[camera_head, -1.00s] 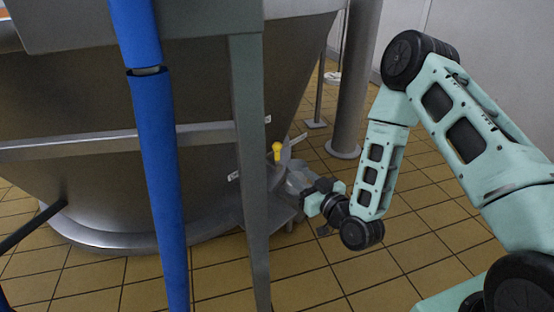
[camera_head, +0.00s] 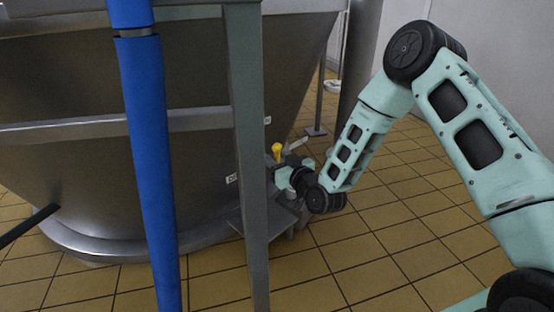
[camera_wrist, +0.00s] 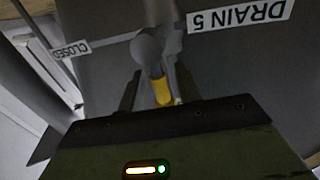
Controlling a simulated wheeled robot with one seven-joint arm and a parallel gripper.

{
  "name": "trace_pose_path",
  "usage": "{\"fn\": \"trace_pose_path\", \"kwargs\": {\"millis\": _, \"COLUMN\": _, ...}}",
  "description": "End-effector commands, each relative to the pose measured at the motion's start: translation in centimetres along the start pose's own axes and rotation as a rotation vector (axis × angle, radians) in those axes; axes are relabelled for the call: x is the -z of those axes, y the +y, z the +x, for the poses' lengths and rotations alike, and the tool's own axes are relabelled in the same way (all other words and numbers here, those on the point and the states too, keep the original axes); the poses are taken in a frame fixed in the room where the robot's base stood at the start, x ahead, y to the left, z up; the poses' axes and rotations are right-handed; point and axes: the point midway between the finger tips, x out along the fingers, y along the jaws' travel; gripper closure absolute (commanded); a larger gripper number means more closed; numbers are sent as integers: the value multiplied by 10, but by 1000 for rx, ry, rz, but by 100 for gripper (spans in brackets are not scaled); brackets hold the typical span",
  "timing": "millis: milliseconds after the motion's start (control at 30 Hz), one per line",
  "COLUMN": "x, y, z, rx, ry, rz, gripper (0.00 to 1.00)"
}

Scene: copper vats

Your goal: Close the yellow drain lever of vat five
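The yellow drain lever (camera_head: 277,148) stands at the lower side of the large steel vat (camera_head: 90,165), just right of a grey post. In the wrist view the yellow part of the lever (camera_wrist: 162,91) lies between my two fingers, below a grey rounded end. My gripper (camera_wrist: 158,90) is open, with a gap visible on each side of the lever. In the head view my gripper (camera_head: 277,168) is at the lever, its tips partly hidden. A "DRAIN 5" label (camera_wrist: 240,16) and a "CLOSED" label (camera_wrist: 71,49) show upside down on the vat.
A blue pipe (camera_head: 150,170) and a grey post (camera_head: 247,150) stand in front of the vat. A thick metal column (camera_head: 358,60) stands behind my arm. The tiled floor (camera_head: 400,250) at right front is clear.

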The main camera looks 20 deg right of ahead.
Motion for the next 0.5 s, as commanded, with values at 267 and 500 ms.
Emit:
{"fn": "trace_pose_path", "kwargs": {"millis": 267, "x": 0, "y": 0, "z": 0, "rx": 0, "ry": 0, "rz": 0, "gripper": 100}}
{"fn": "trace_pose_path", "kwargs": {"millis": 500, "x": 1, "y": 1, "z": 0, "rx": -1, "ry": -5, "rz": 21, "gripper": 100}}
